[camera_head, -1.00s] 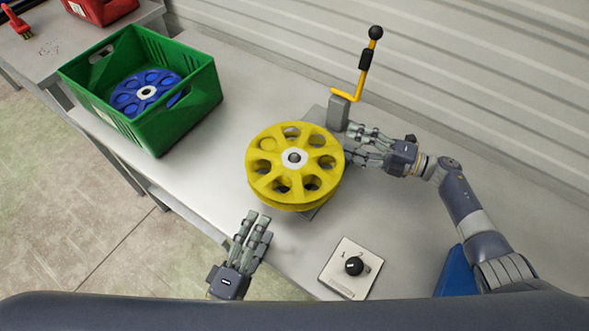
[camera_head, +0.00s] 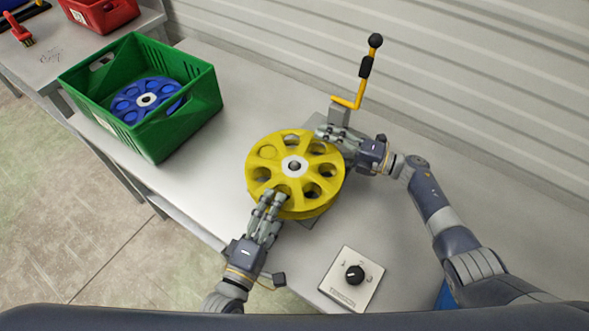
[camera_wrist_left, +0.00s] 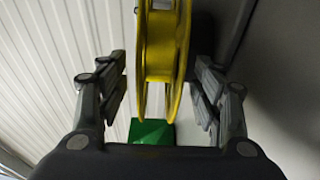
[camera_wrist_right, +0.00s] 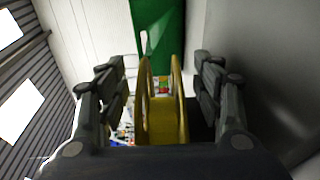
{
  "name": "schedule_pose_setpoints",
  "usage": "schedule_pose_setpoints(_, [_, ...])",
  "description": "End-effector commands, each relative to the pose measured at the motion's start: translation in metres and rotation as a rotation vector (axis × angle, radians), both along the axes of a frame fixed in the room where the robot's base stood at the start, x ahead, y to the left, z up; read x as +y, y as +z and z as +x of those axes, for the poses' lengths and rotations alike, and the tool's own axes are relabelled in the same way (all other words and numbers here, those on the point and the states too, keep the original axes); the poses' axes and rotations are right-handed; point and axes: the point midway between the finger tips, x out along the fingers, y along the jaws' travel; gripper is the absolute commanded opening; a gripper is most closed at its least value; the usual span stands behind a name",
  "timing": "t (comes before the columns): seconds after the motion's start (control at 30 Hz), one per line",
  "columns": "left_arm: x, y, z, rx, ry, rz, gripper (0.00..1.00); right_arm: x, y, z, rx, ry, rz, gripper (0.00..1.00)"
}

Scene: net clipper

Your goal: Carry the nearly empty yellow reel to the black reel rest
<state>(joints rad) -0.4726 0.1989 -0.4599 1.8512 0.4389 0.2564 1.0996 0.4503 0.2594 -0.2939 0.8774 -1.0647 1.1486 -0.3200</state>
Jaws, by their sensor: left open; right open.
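The yellow reel (camera_head: 262,180) sits on a grey mount on the table, its white hub facing up. My left gripper (camera_head: 270,200) is open at the reel's near rim; in the left wrist view the reel's edge (camera_wrist_left: 160,50) stands between its spread fingers. My right gripper (camera_head: 328,135) is open at the far right rim; in the right wrist view the reel (camera_wrist_right: 165,120) lies between its fingers. Neither gripper is closed on the reel. I cannot make out a black reel rest in these views.
A green crate (camera_head: 180,125) holding a blue reel (camera_head: 135,97) stands at the left. A yellow crank handle (camera_head: 350,102) rises behind the reel. A switch plate (camera_head: 349,290) with a black knob lies at the front right. A red bin (camera_head: 112,17) and red brush (camera_head: 20,35) are far left.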

Motion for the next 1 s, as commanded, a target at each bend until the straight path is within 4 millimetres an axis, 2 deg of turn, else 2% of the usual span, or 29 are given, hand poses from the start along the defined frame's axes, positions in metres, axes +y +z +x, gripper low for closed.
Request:
schedule_pose_setpoints(0.03, [-0.003, 0.001, 0.008, -0.002, 0.001, -0.001, 0.61, 0.007, 0.000, 0.003, 0.000, 0.001, 0.001, 0.61])
schedule_pose_setpoints(0.2, [-0.009, 0.000, 0.022, 0.000, 0.000, -0.001, 0.61, 0.022, 0.000, 0.009, 0.000, 0.000, 0.000, 0.61])
schedule_pose_setpoints(0.57, [-0.011, 0.000, 0.026, 0.001, 0.000, 0.000, 0.61, 0.026, 0.000, 0.011, 0.000, 0.000, -0.001, 0.61])
schedule_pose_setpoints(0.6, [-0.011, 0.000, 0.026, 0.001, 0.000, 0.000, 0.59, 0.026, 0.000, 0.011, 0.000, 0.000, -0.001, 0.59])
schedule_pose_setpoints(0.87, [-0.011, 0.000, 0.026, 0.001, 0.000, 0.000, 0.00, 0.026, 0.000, 0.010, 0.000, 0.000, -0.001, 0.00])
schedule_pose_setpoints(1.0, [-0.011, 0.000, 0.026, 0.001, 0.000, 0.000, 0.00, 0.026, -0.001, 0.010, 0.000, 0.001, -0.001, 0.00])
